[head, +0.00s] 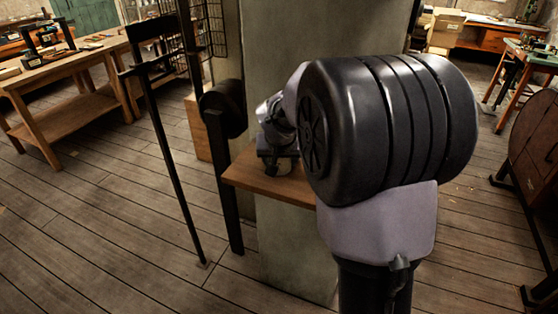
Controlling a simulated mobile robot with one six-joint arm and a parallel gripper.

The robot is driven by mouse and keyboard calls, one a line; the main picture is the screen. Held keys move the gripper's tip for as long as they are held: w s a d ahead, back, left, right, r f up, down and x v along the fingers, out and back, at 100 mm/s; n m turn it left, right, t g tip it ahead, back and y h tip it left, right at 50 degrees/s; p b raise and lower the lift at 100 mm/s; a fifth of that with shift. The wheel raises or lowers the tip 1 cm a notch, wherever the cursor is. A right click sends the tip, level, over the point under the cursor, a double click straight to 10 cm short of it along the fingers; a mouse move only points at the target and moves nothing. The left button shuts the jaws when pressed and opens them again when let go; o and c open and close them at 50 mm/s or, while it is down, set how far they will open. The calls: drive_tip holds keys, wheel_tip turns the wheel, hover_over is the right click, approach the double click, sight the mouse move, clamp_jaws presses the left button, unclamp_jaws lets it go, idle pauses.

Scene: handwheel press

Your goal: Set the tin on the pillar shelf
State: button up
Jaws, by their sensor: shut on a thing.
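The pillar shelf (246,177) is a brown wooden board on the front of a grey-green pillar (290,250). My gripper (277,166) is at the shelf, over its board, and points down. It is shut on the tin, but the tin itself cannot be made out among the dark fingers. I cannot tell whether the tin touches the board. My arm's large dark joint covers the right part of the shelf and much of the pillar.
A dark metal stand (165,140) rises left of the pillar, near a dark post with a round head (222,110). A wooden workbench (70,75) stands at the back left. A brown round-edged piece (535,150) is at the right edge. The floor at left front is clear.

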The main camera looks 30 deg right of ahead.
drive_tip(key=shift+f, duration=0.15)
drive_tip(key=o, duration=1.7)
drive_tip(key=p+v, duration=0.4)
drive_tip(key=v, duration=0.9)
drive_tip(key=s+a+y, duration=0.1)
drive_tip(key=s+a, duration=0.5)
drive_tip(key=s, duration=0.1)
drive_tip(key=s+a+n+y, duration=0.1)
drive_tip(key=s+a+y, duration=0.1)
drive_tip(key=s+a, duration=0.4)
drive_tip(key=s+a+y, duration=0.2)
drive_tip(key=s+a, duration=0.4)
drive_tip(key=s, duration=0.3)
drive_tip(key=shift+s+a+f+n, duration=0.2)
drive_tip(key=shift+s+a+n, duration=0.1)
drive_tip(key=shift+s+a, duration=0.1)
